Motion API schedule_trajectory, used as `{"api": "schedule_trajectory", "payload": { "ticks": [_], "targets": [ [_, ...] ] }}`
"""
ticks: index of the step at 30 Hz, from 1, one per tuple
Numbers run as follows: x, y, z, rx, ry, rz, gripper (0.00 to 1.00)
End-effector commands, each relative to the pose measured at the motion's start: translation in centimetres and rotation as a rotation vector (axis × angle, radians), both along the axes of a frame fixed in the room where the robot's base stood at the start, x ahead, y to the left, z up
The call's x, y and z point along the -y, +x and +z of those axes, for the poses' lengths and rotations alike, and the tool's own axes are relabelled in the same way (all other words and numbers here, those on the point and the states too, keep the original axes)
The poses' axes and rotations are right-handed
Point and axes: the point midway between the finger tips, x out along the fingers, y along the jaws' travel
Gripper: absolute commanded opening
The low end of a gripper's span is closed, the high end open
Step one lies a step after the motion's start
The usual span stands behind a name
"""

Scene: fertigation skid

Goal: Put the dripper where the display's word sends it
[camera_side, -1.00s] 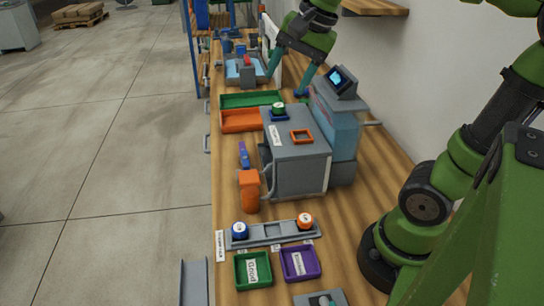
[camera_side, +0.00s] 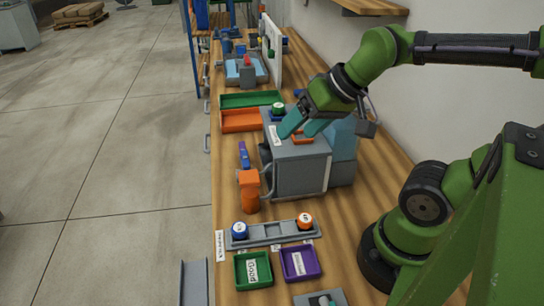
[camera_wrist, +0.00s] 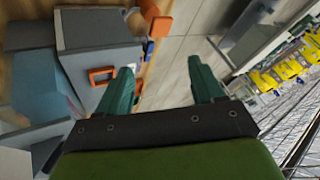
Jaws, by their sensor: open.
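My gripper (camera_side: 296,131) is open and empty, above the top of the grey box (camera_side: 298,180). In the wrist view its two teal fingers (camera_wrist: 160,75) stand well apart with nothing between them. A green round piece with a white top (camera_side: 278,108) sits at the box's far left corner. A blue one (camera_side: 239,231) and an orange one (camera_side: 305,221) sit at the two ends of a grey holder (camera_side: 270,233). I cannot tell which is the dripper. The display is hidden behind my arm, so its word cannot be read.
An orange square frame (camera_side: 303,137) lies on the box, also in the wrist view (camera_wrist: 101,76). Green (camera_side: 236,270) and purple (camera_side: 317,266) labelled trays stand in front. Orange (camera_side: 240,130) and green (camera_side: 250,92) bins lie behind. An orange-handled tool (camera_side: 249,190) stands left of the box.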

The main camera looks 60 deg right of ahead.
Motion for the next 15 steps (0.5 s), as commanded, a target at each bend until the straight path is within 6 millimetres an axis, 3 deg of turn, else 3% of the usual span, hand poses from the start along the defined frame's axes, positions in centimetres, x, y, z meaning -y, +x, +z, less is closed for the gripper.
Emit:
{"api": "schedule_trajectory", "payload": {
  "ticks": [5,9,12,15],
  "targets": [
    [5.4,5.1,2.5,-0.083,-0.072,-0.086,0.67],
    [10.8,8.7,4.9,-0.161,-0.165,-0.112,0.67],
    [13.7,10.2,6.4,-0.202,-0.220,-0.113,0.67],
    [15.2,10.8,7.8,-0.221,-0.262,-0.098,0.67]
  ]
}}
